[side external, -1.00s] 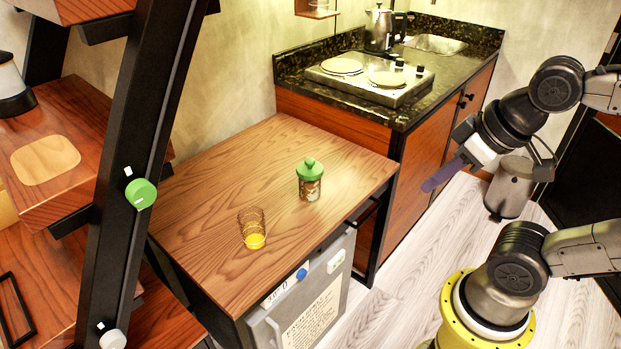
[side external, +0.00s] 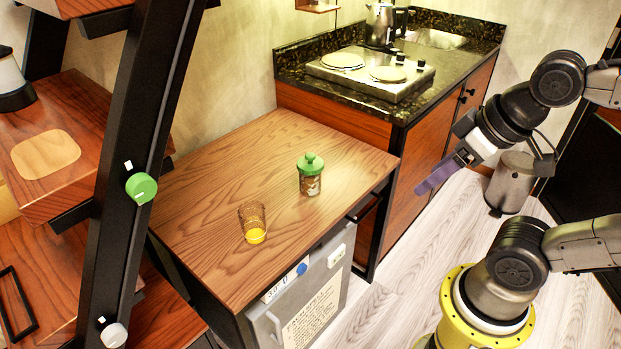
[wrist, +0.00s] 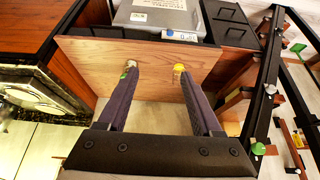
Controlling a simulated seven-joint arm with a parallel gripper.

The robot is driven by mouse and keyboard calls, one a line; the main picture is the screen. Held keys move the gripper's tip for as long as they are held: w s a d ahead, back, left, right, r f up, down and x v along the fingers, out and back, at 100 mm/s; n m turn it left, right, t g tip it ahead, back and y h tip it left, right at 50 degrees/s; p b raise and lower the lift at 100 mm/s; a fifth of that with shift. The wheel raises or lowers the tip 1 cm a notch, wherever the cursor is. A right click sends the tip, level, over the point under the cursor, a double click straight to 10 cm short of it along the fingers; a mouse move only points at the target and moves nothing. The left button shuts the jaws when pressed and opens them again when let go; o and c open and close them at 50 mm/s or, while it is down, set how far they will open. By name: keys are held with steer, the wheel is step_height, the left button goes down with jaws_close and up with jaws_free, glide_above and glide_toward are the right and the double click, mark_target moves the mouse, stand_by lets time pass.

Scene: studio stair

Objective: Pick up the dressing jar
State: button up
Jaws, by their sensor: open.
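The dressing jar (side external: 310,177) is a small clear jar with a green knobbed lid and brownish contents. It stands upright on the wooden cabinet top (side external: 215,165), near its right edge. My gripper (side external: 428,184) is in the air to the right of the cabinet, well apart from the jar, with purple fingers pointing down-left. In the wrist view, my gripper (wrist: 159,72) has its fingers spread with nothing between them. The jar (wrist: 129,68) shows there beyond the left fingertip, which partly hides it.
A glass with yellow liquid (side external: 254,224) stands on the cabinet top, left of and nearer than the jar. A counter with a hot plate (side external: 370,72) and kettle (side external: 381,25) lies behind. A black stair post (side external: 140,150) rises at left. The air between gripper and jar looks clear.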

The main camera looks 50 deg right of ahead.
steer(key=o, duration=0.4)
steer(key=shift+o, duration=0.2)
